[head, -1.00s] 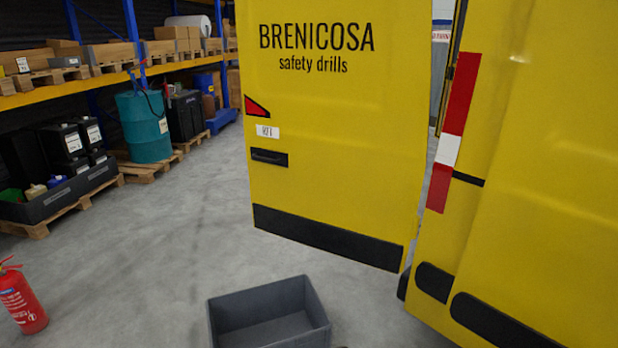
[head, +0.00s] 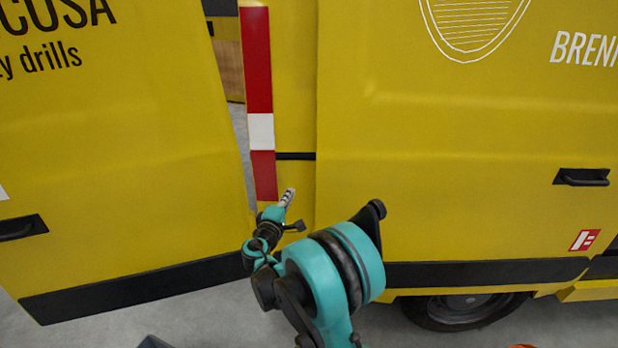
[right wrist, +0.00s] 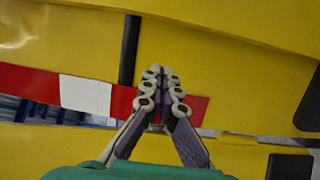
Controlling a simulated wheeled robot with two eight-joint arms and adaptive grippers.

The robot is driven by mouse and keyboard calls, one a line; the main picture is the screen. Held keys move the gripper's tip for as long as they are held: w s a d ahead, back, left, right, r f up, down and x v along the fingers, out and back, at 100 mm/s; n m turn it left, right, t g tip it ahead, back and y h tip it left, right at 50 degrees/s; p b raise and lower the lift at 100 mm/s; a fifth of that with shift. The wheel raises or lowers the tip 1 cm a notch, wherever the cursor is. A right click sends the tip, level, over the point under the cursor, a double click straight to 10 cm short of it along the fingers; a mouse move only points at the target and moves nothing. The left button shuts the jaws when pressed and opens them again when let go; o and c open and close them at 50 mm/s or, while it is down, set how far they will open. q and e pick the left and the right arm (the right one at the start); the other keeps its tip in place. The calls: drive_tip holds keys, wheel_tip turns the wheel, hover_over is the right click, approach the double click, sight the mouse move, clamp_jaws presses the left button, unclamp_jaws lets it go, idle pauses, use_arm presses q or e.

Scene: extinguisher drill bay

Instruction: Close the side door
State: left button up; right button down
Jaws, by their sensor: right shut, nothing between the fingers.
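The yellow side door (head: 450,170) of the van fills the right of the head view, with a shield emblem and a black recessed handle (head: 583,177). Its left edge stands proud of the van's rear corner; its right edge is out of view, so I cannot tell how far open it is. My right gripper (head: 288,197) is shut and empty, in front of the yellow corner just left of that edge. In the right wrist view, its fingertips (right wrist: 162,75) show before the red and white strip (right wrist: 85,93); contact cannot be told. My left gripper is not in view.
A yellow rear door (head: 120,150) with black lettering hangs open at the left. A gap shows between it and the striped van corner (head: 261,130). A rear wheel (head: 465,308) is below the side door. Grey floor (head: 215,315) shows at the bottom.

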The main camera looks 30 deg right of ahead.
drive_tip(key=b+x, duration=0.1)
drive_tip(key=x, duration=0.8)
drive_tip(key=shift+w, duration=0.15)
drive_tip(key=d, duration=0.1)
drive_tip(key=s+d+b, duration=0.1)
drive_tip(key=d, duration=0.1)
drive_tip(key=shift+s+d, duration=0.2)
drive_tip(key=shift+d, duration=0.25)
